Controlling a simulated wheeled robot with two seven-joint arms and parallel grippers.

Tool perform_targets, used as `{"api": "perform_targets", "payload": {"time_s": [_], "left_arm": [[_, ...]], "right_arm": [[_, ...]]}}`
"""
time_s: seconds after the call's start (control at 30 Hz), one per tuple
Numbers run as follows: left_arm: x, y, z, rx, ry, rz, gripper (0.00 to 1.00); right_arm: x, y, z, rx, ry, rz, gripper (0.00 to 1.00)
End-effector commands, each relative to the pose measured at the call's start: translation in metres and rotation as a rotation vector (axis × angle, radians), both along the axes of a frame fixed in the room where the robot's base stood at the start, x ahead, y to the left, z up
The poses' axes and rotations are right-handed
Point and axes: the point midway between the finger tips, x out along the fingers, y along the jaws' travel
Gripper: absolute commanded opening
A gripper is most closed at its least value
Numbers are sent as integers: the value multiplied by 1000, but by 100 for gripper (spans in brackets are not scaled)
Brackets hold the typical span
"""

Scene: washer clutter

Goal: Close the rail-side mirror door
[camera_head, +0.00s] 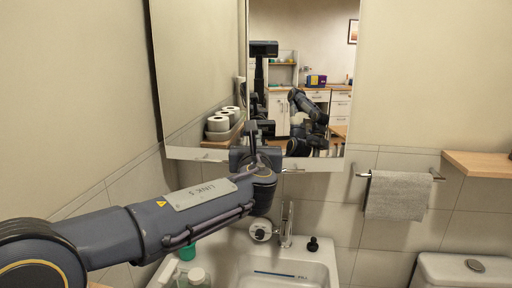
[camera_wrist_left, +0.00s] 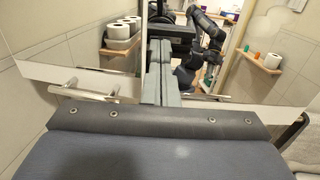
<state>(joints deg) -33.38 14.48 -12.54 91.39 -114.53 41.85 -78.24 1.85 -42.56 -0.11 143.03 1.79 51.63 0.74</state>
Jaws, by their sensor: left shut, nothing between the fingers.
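The rail-side mirror door (camera_head: 335,70) is the right-hand mirror panel in the head view, on the side of the towel rail. It also shows at the right in the left wrist view (camera_wrist_left: 285,88). A small handle sits at its lower edge. I cannot tell how far it stands open. My left gripper (camera_head: 252,132) is shut and empty, pointing up in front of the seam between the two doors, near their lower edges. Its closed fingers show in the left wrist view (camera_wrist_left: 160,70). Contact with the door cannot be made out. My right gripper does not show directly.
The other mirror door (camera_head: 190,60) is to the left, with its own handle (camera_wrist_left: 85,92). Below are the sink (camera_head: 325,255), faucet (camera_head: 287,225) and bottles (camera_head: 195,278).

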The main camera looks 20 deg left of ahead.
Motion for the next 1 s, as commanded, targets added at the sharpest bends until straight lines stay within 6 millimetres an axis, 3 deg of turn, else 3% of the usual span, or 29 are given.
{"api": "perform_targets", "payload": {"time_s": [0.13, 0.3, 0.43, 0.8, 1.0], "left_arm": [[6, 3, 0, 0, 0, 2, 0], [34, 13, 0, 1, 1, 3, 0], [44, 16, 0, 0, 0, 2, 0], [42, 17, 3, 1, -7, 5, 0], [16, 8, 2, -2, -7, 0, 0]], "right_arm": [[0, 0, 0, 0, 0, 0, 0], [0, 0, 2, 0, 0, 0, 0], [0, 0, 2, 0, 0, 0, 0], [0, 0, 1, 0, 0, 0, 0], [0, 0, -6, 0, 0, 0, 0]]}}
